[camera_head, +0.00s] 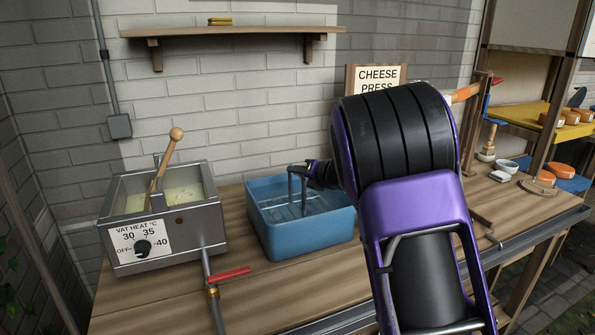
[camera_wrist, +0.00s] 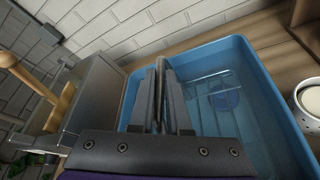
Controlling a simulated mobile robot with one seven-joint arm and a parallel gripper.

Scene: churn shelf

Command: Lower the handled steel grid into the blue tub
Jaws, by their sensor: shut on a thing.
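The blue tub (camera_head: 262,225) stands on the wooden bench, with clear liquid in it. It fills much of the wrist view (camera_wrist: 262,85). In the wrist view my gripper (camera_wrist: 162,72) is shut on a thin dark upright piece (camera_wrist: 160,90), which I take to be the steel grid's handle.
A steel vat (camera_head: 180,240) with a wooden-handled tool (camera_head: 165,160) stands left of the tub. A red-levered tap (camera_head: 230,274) is at its front. A shelf (camera_head: 230,31) hangs above.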

